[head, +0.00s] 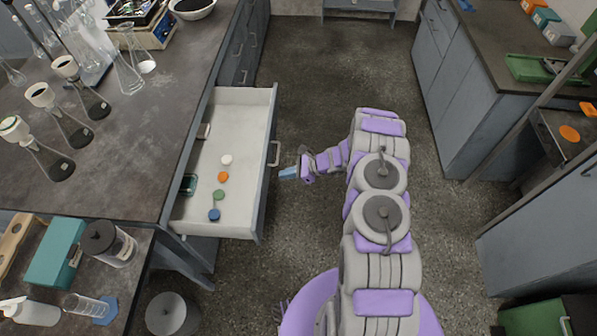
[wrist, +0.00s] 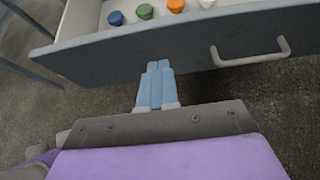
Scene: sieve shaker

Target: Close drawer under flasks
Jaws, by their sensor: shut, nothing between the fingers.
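The drawer (head: 236,105) is pulled out from the dark bench at the left of the head view. Its outer front carries a bar handle (head: 274,153). The drawer front (wrist: 110,62) spans the wrist view, with the handle (wrist: 250,57) right of my fingers. My gripper (head: 288,175) is shut and empty, its blue fingertips just right of the drawer front. In the wrist view my gripper (wrist: 158,68) points at the front's lower part; I cannot tell whether it touches. Several flasks (head: 65,130) with dark contents stand on the bench above the drawer.
Several small coloured caps (head: 219,195) lie in the drawer. A grey bin (head: 172,314) stands on the floor at lower left. Grey cabinets (head: 445,110) line the right side. The floor (head: 330,70) between the benches is clear.

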